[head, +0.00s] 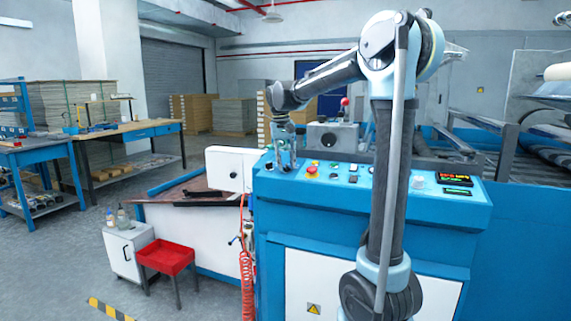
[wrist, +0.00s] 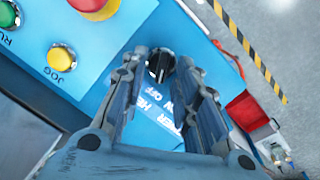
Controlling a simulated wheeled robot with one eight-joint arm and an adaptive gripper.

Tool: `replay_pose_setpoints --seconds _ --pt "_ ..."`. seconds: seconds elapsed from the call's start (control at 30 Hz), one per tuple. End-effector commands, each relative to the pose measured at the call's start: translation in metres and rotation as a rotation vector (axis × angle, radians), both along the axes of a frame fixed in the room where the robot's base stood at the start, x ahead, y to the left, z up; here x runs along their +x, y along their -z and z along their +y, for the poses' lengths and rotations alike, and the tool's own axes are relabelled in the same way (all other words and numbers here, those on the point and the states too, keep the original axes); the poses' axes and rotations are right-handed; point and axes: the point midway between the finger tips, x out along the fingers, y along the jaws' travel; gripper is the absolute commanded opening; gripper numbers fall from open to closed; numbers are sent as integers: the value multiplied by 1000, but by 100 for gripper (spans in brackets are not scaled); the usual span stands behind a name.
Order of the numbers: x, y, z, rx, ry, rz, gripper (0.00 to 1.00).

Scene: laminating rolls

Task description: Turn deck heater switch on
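The deck heater switch (wrist: 159,66) is a round black knob on the blue panel in the wrist view. White lettering beside it reads partly as heater, on and off. Which mark the knob points to cannot be told. My gripper (head: 285,160) points down over the left end of the blue control console (head: 330,193) in the head view. In the wrist view its two fingers are apart, with the knob showing in the gap between the tips. Whether the fingers touch it cannot be told.
A red button (wrist: 93,8), a yellow jog button (wrist: 61,58) and a green run button (wrist: 8,15) sit close by on the panel. A red emergency button (head: 311,171) is right of my gripper.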

Motion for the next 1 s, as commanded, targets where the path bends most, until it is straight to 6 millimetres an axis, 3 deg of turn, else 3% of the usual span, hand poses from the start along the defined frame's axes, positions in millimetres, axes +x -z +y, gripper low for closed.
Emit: replay_pose_setpoints --seconds 0.07,0.17,0.2,0.67,1.0 --pt "0 0 0 0 0 0 26" --pt "0 0 0 0 0 0 3" --pt "0 0 0 0 0 0 0" --pt "0 0 1 8 40 -2 0" --pt "-1 0 -4 55 265 -19 0"
